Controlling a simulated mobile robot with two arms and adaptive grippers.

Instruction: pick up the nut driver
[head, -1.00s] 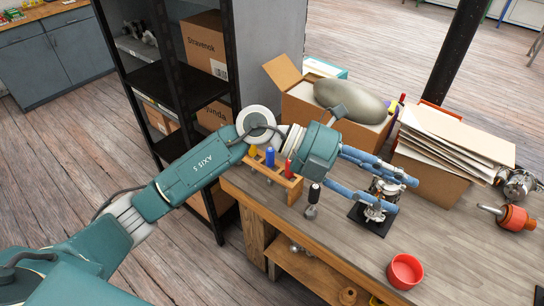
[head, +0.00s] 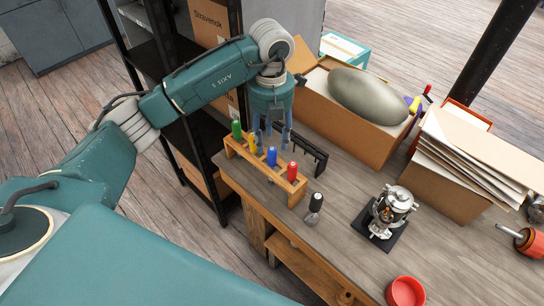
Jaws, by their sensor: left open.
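A wooden tool rack (head: 232,152) stands near the left edge of the bench. It holds upright tools with a green handle (head: 236,129), a yellow handle (head: 252,143), a blue handle (head: 271,156) and a red handle (head: 292,171). I cannot tell which of these is the nut driver; their lower ends are largely hidden by the rack. My left gripper (head: 271,143) is open and points down above and behind the rack, its fingers near the yellow and blue handles. Whether it touches them is unclear. My right gripper is not in view.
A black-handled tool (head: 314,206) stands in front of the rack, and a dark slotted holder (head: 309,154) behind it. An alternator part (head: 391,208) sits on a black plate to the right. A red bowl (head: 405,291) is at the front. Cardboard boxes (head: 340,135) fill the back.

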